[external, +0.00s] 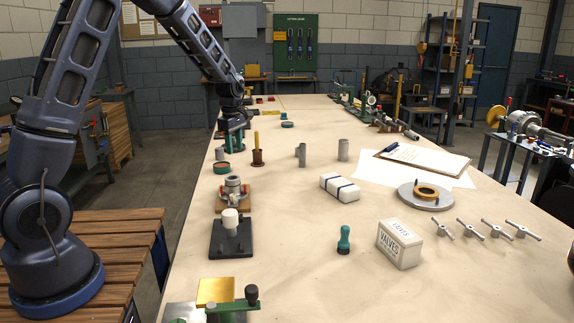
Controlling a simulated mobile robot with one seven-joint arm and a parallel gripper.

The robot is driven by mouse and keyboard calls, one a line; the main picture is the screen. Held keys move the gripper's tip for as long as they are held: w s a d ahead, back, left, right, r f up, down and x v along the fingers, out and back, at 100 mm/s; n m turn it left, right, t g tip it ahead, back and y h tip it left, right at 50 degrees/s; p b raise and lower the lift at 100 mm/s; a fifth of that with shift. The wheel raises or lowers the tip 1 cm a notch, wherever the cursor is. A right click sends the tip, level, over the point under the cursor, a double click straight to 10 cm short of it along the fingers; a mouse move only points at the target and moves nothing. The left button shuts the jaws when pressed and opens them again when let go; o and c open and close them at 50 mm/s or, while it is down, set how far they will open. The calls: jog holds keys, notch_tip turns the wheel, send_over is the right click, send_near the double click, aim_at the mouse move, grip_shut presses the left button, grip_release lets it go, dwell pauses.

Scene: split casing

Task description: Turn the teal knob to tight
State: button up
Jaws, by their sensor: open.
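My gripper (235,125) hangs at the far left part of the long table, pointing down. It is small here; its jaws are open. A teal part (235,143) is directly below it, partly covered by the gripper, and I cannot tell whether they touch. It may be the teal knob, but no tight mark can be read. Other teal things are a low ring-shaped piece (222,168) nearer the camera, a round piece (287,124) farther right, and an upright knob-shaped piece (344,240) at the front middle.
A brown cup with a yellow rod (257,152) stands right of the gripper. A metal fitting (233,188), a white-capped black fixture (231,232) and a green clamp (236,304) line the left edge. A valves box (399,245) stands front right.

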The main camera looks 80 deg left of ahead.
jog(key=shift+n, duration=0.6)
jog(key=a+f, duration=0.1)
jog(key=f, duration=0.7)
jog(key=s+a+f, duration=0.1)
jog(key=f, duration=0.4)
jog(key=shift+s+a, duration=0.1)
jog(key=shift+a, duration=0.2)
grip_shut()
